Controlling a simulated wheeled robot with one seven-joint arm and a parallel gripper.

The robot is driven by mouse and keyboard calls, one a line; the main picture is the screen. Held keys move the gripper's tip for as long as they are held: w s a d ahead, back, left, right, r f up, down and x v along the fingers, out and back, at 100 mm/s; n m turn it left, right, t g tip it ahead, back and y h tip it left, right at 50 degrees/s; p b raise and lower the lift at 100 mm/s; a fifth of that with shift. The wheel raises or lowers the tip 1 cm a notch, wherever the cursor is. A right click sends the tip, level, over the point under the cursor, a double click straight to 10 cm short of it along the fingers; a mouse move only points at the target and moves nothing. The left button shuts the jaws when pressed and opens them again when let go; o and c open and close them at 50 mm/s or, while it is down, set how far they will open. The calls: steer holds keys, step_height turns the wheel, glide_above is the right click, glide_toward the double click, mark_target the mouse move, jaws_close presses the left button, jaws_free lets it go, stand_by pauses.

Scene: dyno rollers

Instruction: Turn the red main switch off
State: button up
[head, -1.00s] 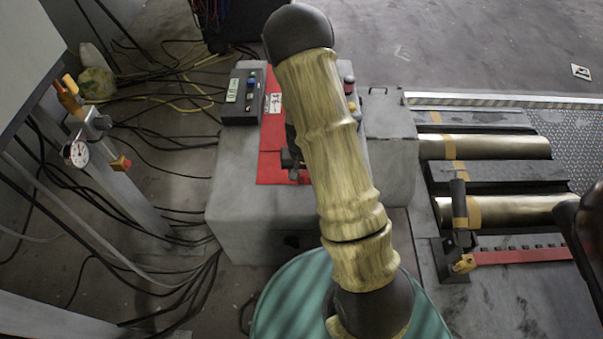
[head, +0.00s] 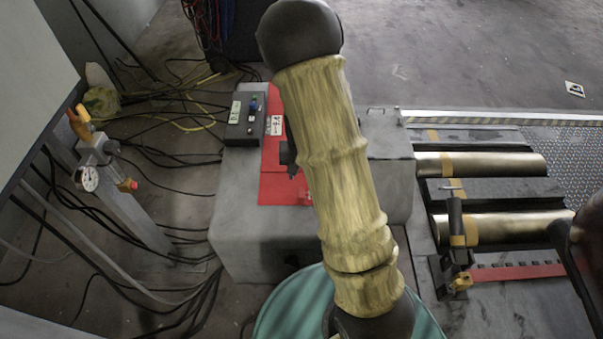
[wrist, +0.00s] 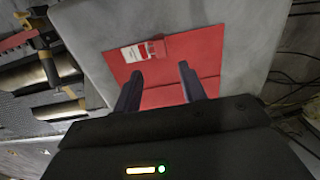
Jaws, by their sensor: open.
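I cannot tell for certain which part is the red main switch. A small red block with a white label (wrist: 145,51) lies on the red sheet (wrist: 188,62) in the wrist view, ahead of my gripper. A small red part with yellow (head: 129,185) sits on the post at the left in the head view. My gripper (wrist: 158,80) is open and empty, its two dark fingers apart over the red sheet. In the head view my arm hides most of my gripper and the right part of the grey cabinet's top.
A dark control box (head: 245,120) with coloured buttons stands on the grey cabinet (head: 238,205). A gauge (head: 88,178) is on the left post. Brass rollers (head: 480,165) lie to the right. Black cables (head: 190,238) cover the left floor.

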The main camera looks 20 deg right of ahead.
stand_by(0.4)
steer(key=s+a+r+n+t, duration=0.2)
steer(key=s+r+n, duration=0.1)
steer(key=s+r, duration=1)
steer(key=shift+s+a+r+n+t, duration=0.2)
steer(key=shift+a+n+t, duration=0.1)
steer(key=o, duration=0.7)
steer(key=shift+w, duration=0.1)
steer(key=c, duration=0.5)
steer(key=shift+a, duration=0.1)
steer(key=c, duration=0.3)
steer(key=shift+d, duration=0.55)
steer(key=shift+d, duration=0.1)
